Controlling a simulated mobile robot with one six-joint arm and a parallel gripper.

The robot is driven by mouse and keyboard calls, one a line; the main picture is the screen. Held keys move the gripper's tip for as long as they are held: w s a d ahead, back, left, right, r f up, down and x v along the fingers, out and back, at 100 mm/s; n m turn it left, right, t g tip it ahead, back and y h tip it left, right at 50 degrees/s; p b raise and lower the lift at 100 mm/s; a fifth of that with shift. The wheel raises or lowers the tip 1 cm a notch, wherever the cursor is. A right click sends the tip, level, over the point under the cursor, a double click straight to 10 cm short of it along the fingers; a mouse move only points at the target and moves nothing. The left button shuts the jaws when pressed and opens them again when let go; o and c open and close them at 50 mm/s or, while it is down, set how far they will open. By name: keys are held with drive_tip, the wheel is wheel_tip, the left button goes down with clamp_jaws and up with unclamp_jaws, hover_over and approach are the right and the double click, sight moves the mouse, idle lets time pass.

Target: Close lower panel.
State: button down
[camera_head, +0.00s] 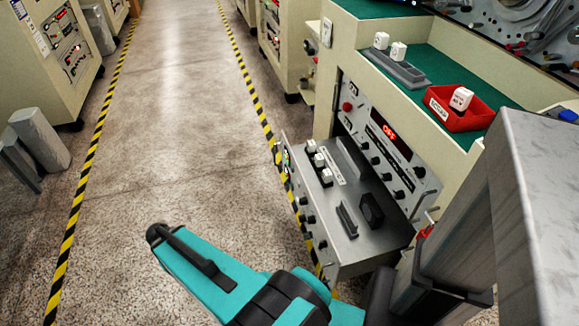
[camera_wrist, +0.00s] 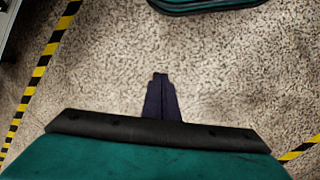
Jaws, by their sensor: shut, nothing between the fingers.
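The lower panel (camera_head: 307,218) is the front of a grey metal drawer that stands pulled out from the cream machine cabinet in the head view. Black knobs line its front, and small white blocks and dark parts sit inside the drawer. My gripper (camera_wrist: 160,78) shows in the wrist view, its dark fingers together and empty above the speckled floor. The panel is not in the wrist view. In the head view my teal arm is in front of and left of the drawer, and I cannot make out the fingers there.
Above the drawer is a fixed control panel (camera_head: 385,145) with a red display. A red bin (camera_head: 455,115) and a grey block holder (camera_head: 393,68) are on the green top. Yellow-black floor tape (camera_head: 243,80) runs beside the cabinet. The aisle (camera_head: 165,130) at left is clear.

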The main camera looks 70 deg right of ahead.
drive_tip(key=w+d+r+m+t+h+b, duration=0.15)
drive_tip(key=d+r+b, duration=0.25)
drive_tip(key=d, duration=0.9)
drive_tip(key=w+d+r+m+h+b, duration=0.1)
drive_tip(key=d+r+m+h+b, duration=0.2)
drive_tip(key=d, duration=0.9)
drive_tip(key=s+d+r+m+h+b, duration=0.1)
drive_tip(key=s+d+r+m+b, duration=0.1)
drive_tip(key=s+d+r, duration=0.3)
drive_tip(key=s+d+r+m+b, duration=0.1)
drive_tip(key=s+d+r+b, duration=0.4)
drive_tip(key=d, duration=0.9)
wheel_tip(320, 180, up, 3)
drive_tip(key=shift+s+r+m+g+h, duration=0.1)
drive_tip(key=shift+s+m+g+h, duration=0.25)
drive_tip(key=shift+s, duration=0.35)
drive_tip(key=shift+d, duration=0.1)
